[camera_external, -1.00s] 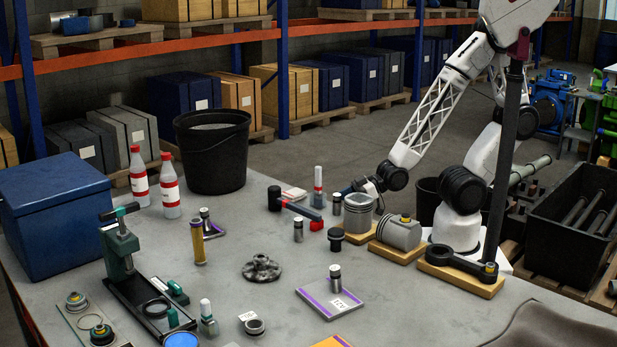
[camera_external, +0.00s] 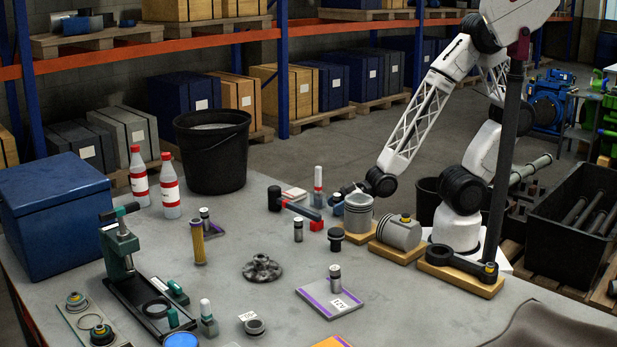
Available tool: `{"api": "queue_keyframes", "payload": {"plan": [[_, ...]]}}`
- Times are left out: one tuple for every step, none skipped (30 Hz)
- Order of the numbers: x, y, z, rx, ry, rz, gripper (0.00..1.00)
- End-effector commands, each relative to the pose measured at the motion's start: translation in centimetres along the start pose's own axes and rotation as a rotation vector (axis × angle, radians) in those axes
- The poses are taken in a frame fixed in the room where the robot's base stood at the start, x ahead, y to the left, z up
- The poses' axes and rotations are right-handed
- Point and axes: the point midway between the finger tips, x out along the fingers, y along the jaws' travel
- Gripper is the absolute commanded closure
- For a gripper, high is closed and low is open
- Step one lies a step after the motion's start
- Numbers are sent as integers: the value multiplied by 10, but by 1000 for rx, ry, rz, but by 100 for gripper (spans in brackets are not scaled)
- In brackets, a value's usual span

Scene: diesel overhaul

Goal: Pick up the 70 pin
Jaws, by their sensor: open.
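One pin (camera_external: 298,231) stands bare in the middle, another (camera_external: 335,279) stands on a purple-edged plate (camera_external: 312,300) with a label, and a third (camera_external: 205,220) stands at the left on a similar dark plate. Another small cylinder (camera_external: 337,206) stands just below my gripper. Which one is the 70 pin I cannot tell; the labels are too small to read surely. My gripper (camera_external: 342,194) is open, low at the back of the bench beside the upright piston. Its fingertips are small and partly unclear.
A piston (camera_external: 358,214) on a wooden block and a lying piston (camera_external: 400,233) are close to my arm. A rough dark disc (camera_external: 262,268) lies mid-bench.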

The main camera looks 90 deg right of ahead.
Motion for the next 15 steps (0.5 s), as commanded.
{"api": "queue_keyframes", "payload": {"plan": [[0,0,0,0,0,0,41],[0,0,0,0,0,0,41],[0,0,0,0,0,0,41],[0,0,0,0,0,0,41],[0,0,0,0,0,0,42],[0,0,0,0,0,0,48],[0,0,0,0,0,0,53],[0,0,0,0,0,0,58],[0,0,0,0,0,0,64],[0,0,0,0,0,0,68],[0,0,0,0,0,0,73],[0,0,0,0,0,0,79],[0,0,0,0,0,0,84],[0,0,0,0,0,0,88],[0,0,0,0,0,0,94]]}}
